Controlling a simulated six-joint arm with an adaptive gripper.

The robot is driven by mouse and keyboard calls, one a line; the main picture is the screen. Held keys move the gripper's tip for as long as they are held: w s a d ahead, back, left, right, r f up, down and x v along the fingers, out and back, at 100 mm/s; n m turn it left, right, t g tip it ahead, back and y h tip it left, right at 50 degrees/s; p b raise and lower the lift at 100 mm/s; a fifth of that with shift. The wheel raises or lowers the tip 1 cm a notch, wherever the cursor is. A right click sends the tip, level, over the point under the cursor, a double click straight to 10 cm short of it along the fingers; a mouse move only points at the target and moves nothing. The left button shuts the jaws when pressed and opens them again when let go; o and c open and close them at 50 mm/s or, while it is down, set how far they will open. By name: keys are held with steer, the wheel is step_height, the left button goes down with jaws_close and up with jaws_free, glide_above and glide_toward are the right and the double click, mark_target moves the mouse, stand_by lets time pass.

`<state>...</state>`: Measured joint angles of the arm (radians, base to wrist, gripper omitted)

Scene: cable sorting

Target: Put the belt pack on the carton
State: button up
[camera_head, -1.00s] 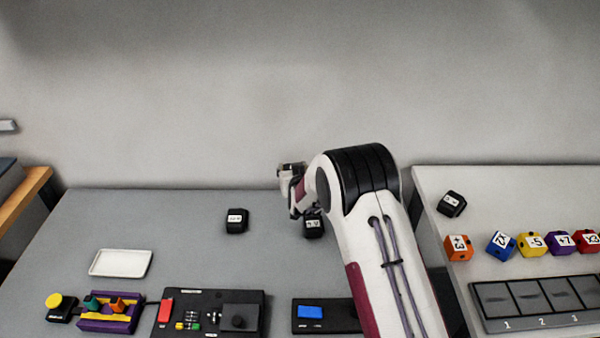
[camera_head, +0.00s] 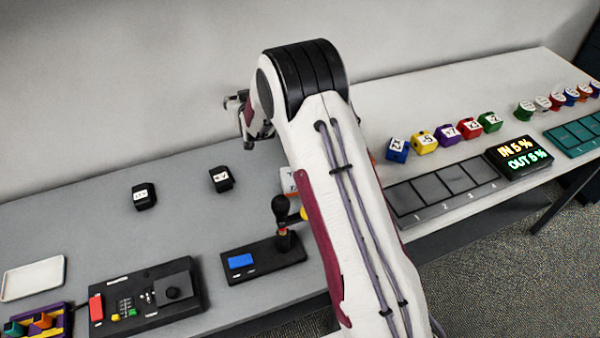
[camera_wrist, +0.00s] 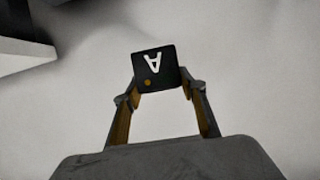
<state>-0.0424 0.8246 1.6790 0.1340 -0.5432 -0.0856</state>
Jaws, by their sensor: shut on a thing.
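In the head view my gripper (camera_head: 243,120) is at the back of the grey table, in front of the wall, left of my arm; I cannot make out the block there. A pale box with lettering (camera_head: 287,181), perhaps the carton, shows only in part behind my arm.
Two black cubes (camera_head: 144,196) (camera_head: 221,179) stand on the grey table. Nearer are a white tray (camera_head: 35,279), a black control box (camera_head: 140,300) and a joystick unit (camera_head: 262,262). Several coloured cubes (camera_head: 425,143) line the right table behind a numbered slot tray (camera_head: 445,190).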

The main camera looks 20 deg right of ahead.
steer(key=s+d+r, duration=0.2)
steer(key=s+d, duration=1.2)
steer(key=s+a, duration=0.1)
steer(key=s, duration=0.1)
steer(key=s+a+f, duration=0.1)
steer(key=s+a, duration=0.1)
steer(key=shift+s+a+f, duration=0.1)
steer(key=shift+s+a, duration=0.15)
steer(key=shift+a, duration=0.05)
steer(key=shift+f, duration=2.9)
steer(key=shift+f, duration=0.1)
steer(key=shift+f, duration=2)
